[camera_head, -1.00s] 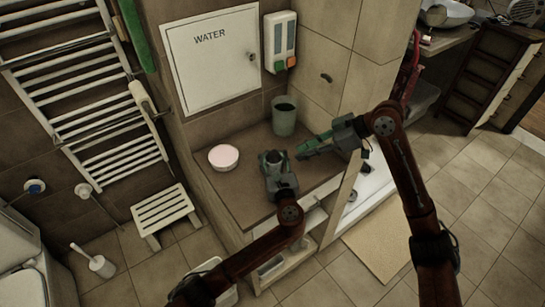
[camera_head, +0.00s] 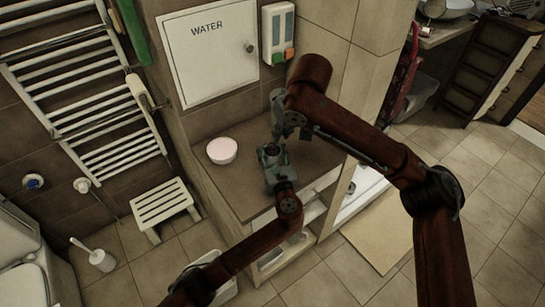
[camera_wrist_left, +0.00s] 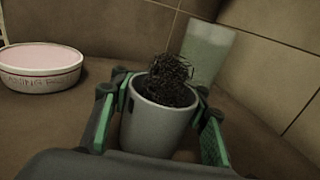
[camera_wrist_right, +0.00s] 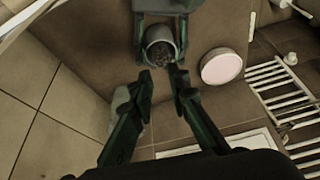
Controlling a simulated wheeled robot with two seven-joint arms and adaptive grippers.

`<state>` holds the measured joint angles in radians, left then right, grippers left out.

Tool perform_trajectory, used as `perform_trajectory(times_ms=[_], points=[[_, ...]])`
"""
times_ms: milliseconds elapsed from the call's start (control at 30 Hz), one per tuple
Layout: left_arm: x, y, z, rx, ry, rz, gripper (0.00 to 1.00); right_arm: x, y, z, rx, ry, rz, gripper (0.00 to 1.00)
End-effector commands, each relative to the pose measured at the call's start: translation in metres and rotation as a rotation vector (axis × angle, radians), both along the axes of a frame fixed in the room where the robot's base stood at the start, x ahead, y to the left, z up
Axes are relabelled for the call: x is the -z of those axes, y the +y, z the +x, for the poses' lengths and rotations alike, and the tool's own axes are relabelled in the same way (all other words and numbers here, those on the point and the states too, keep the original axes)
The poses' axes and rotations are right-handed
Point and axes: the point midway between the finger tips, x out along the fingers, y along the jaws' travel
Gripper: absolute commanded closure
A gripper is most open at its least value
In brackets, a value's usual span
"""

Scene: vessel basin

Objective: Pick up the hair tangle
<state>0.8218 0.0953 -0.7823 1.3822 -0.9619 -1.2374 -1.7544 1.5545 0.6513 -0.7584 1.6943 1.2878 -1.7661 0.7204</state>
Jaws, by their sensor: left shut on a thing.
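The hair tangle (camera_wrist_left: 172,78) is a dark, wiry clump in a light grey cup (camera_wrist_left: 160,125). It rises above the rim in the left wrist view and also shows inside the cup in the right wrist view (camera_wrist_right: 162,54). My left gripper (camera_head: 271,157) is shut around the cup's sides, and the cup is upright over the brown counter. My right gripper (camera_wrist_right: 162,77) is open and empty, its fingertips just short of the cup's mouth and apart from the tangle. In the head view, its arm hides much of this area.
A white bowl (camera_head: 222,151) with a pink top stands left of the cup on the counter (camera_head: 240,195). A greenish tumbler (camera_wrist_left: 206,55) stands behind the cup, close to one right finger in the right wrist view. Tiled walls enclose the back.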

Motion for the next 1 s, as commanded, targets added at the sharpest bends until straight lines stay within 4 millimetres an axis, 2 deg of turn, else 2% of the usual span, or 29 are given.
perform_trajectory(times_ms=[33, 200, 467, 800, 1000], points=[[0.004, 0.001, 0.000, -0.001, 0.005, 0.001, 0.91, 0.011, 0.002, 0.003, 0.000, 0.004, -0.001, 0.84], [0.003, 0.001, 0.000, -0.001, 0.005, 0.001, 0.91, 0.037, 0.007, 0.012, -0.001, 0.004, 0.000, 0.84], [0.004, 0.001, 0.000, -0.001, 0.005, 0.001, 0.91, 0.054, 0.012, 0.020, -0.003, 0.002, 0.000, 0.84], [0.003, 0.001, 0.000, -0.001, 0.005, 0.001, 0.91, 0.092, 0.023, 0.037, -0.002, 0.003, 0.001, 0.84], [0.004, 0.001, 0.000, -0.001, 0.005, 0.001, 0.91, 0.095, 0.024, 0.039, -0.003, 0.001, 0.002, 0.84]])
